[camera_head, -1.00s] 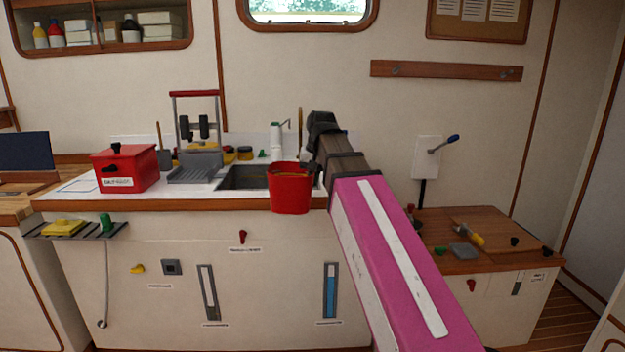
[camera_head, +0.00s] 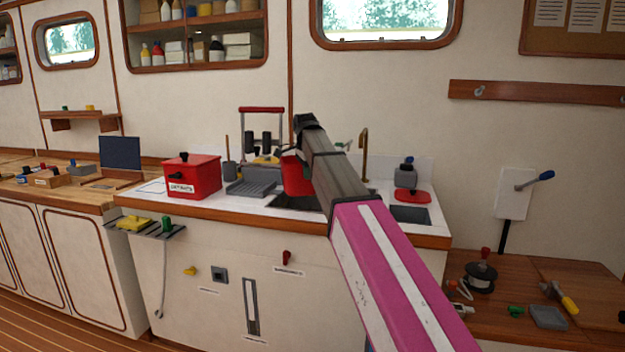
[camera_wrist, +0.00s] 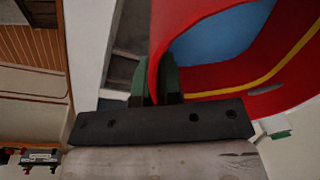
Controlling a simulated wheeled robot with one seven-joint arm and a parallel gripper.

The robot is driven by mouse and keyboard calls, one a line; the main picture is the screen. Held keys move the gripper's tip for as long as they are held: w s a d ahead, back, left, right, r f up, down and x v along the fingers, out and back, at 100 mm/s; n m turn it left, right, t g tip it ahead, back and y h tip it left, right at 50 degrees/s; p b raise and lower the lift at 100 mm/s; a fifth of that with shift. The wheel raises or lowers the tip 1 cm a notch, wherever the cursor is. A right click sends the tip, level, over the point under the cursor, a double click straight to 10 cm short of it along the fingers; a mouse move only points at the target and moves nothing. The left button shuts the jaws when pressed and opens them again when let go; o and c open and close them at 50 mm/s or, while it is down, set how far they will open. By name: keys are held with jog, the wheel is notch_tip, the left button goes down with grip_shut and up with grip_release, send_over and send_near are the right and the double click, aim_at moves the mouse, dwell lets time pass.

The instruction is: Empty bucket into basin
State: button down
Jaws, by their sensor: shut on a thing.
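The red bucket (camera_head: 293,176) is partly hidden behind my arm in the head view. It is over the counter, at or above the dark basin (camera_head: 290,203); its exact height cannot be told. In the wrist view the bucket (camera_wrist: 290,85) fills the upper right, with a yellow stripe and a blue surface inside, perhaps water. My gripper (camera_wrist: 158,80) is shut on the bucket's wall near its rim. My arm hides the gripper in the head view and covers part of the basin.
A brass tap (camera_head: 364,155) stands behind the basin. A red box (camera_head: 191,177) and a grey press-like stand (camera_head: 255,170) are to the left. A red-based item (camera_head: 408,194) and a small grey recess (camera_head: 410,214) are to the right. A wooden bench (camera_head: 590,290) is at far right.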

aim_at(305, 193)
jog(key=shift+w+a+m, duration=0.3)
jog(key=shift+w+a, duration=0.25)
jog(key=shift+a, duration=0.05)
jog(key=shift+f, duration=1.3)
jog(key=y, duration=0.3)
jog(key=shift+a+r+g, duration=0.2)
jog(key=shift+r+g, duration=0.15)
jog(key=shift+g, duration=0.05)
jog(key=y, duration=0.2)
jog(key=shift+s+a+r+g+y, duration=0.1)
jog(key=shift+a+r+g+y, duration=0.05)
jog(key=shift+a+g+y, duration=0.2)
jog(key=shift+d, duration=0.1)
jog(key=shift+d+y, duration=0.15)
jog(key=shift+y, duration=1)
